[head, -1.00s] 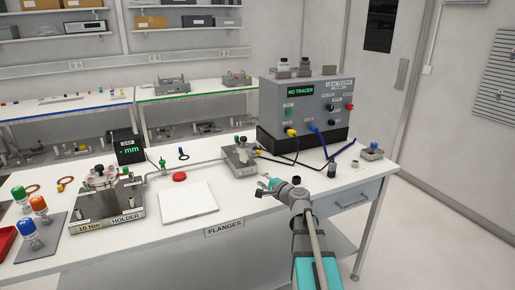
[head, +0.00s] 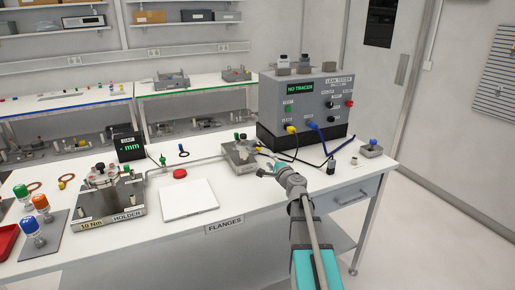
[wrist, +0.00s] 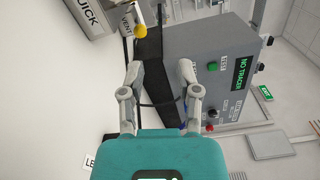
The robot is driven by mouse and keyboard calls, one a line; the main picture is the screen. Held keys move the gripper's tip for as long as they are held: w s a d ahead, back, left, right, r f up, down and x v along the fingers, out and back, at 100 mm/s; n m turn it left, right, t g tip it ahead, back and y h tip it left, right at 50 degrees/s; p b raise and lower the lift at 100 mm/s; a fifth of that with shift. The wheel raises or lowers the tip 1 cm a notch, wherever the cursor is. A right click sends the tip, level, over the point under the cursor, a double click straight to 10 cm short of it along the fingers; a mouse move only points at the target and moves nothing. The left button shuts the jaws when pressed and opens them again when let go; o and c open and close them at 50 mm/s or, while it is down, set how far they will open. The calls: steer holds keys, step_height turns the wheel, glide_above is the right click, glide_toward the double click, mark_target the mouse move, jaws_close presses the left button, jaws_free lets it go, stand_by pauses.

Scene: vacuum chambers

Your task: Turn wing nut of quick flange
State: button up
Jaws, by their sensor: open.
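The quick flange fixture (head: 238,156) is a grey metal block near the back middle of the bench, with small fittings on top. Its corner, marked QUICK (wrist: 88,18), shows at the top left of the wrist view. I cannot make out the wing nut itself in either view. My gripper (head: 268,170) is just to the right of the fixture and in front of it, apart from it. In the wrist view my gripper (wrist: 160,70) has its two fingers spread with nothing held between them.
The leak tester (head: 300,105) stands behind my gripper, its display reading NO TRACER. A holder (head: 110,205) and a white plate (head: 188,200) are to the left. A small block (head: 372,151) sits at the right.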

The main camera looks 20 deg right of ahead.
mark_target(256, 145)
steer(key=w, duration=1.3)
steer(key=shift+a, duration=0.2)
jaws_close()
